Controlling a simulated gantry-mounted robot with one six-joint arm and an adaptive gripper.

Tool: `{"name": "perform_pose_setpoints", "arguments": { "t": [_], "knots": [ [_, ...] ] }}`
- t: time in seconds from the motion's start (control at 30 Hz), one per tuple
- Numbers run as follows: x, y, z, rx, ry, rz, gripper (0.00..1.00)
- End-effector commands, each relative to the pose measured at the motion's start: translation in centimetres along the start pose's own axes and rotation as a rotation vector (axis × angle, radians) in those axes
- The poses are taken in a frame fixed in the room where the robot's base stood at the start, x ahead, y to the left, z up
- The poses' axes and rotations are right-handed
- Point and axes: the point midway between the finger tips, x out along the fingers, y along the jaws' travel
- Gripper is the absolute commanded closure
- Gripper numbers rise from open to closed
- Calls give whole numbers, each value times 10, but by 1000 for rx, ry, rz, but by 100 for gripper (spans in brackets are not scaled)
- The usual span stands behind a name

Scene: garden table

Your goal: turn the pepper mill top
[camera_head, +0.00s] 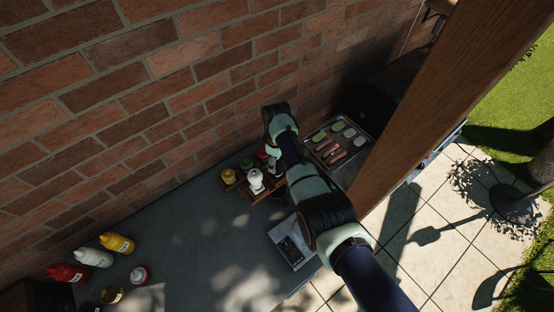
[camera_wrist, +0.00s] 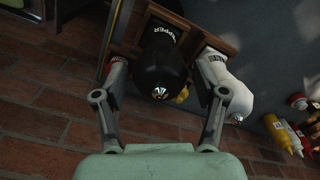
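The black pepper mill (camera_wrist: 164,65), with lettering and a shiny metal tip on its top, stands in a wooden rack (camera_wrist: 208,32) in the wrist view. My gripper (camera_wrist: 166,80) is open, with one finger on each side of the pepper mill and visible gaps between them. The right finger lies between the pepper mill and a white mill (camera_wrist: 228,84), close to the white one. In the head view the white mill (camera_head: 256,182) shows in the rack, while my arm hides most or all of the pepper mill.
Small jars with yellow (camera_head: 228,175) and green (camera_head: 246,164) lids stand beside the white mill. A brick wall (camera_head: 150,90) rises close behind. Sauce bottles (camera_head: 95,257) stand at the left. A tray of food (camera_head: 336,143) and a wooden post (camera_head: 430,90) are at the right.

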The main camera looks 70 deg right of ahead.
Motion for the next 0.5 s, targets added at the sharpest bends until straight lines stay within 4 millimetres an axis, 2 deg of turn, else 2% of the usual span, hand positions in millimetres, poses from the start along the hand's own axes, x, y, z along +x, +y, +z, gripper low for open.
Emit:
{"name": "perform_pose_setpoints", "arguments": {
  "t": [0.33,0.43,0.5],
  "knots": [
    [-1,0,0,0,0,0,19],
    [-10,1,-1,0,2,2,19],
    [-24,1,-1,0,3,3,19]
  ]
}}
